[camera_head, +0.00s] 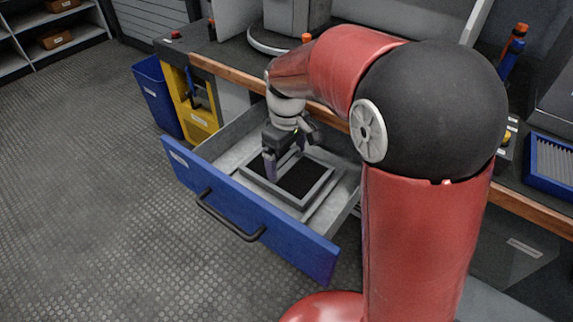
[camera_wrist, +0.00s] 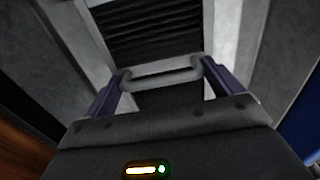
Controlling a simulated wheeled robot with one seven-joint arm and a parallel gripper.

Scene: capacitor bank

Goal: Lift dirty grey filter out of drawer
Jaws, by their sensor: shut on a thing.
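The dirty grey filter (camera_head: 318,191) has a grey frame around a dark pleated middle. It lies in the pulled-out drawer (camera_head: 252,208), which has a blue front and grey inner walls. My gripper (camera_head: 271,170) points down over the near left part of the filter. In the wrist view, my two purple fingers are at either end of the filter's grey handle (camera_wrist: 161,78) and are shut on it. The filter's dark pleats (camera_wrist: 155,25) show beyond the handle. I cannot tell whether the filter is clear of the drawer floor.
A blue-framed filter with grey pleats (camera_head: 552,162) lies on the bench at the right. A blue bin (camera_head: 157,98) and a yellow stand (camera_head: 200,122) are left of the drawer. The wooden bench edge (camera_head: 228,75) runs behind the drawer. Open floor (camera_head: 90,200) lies left.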

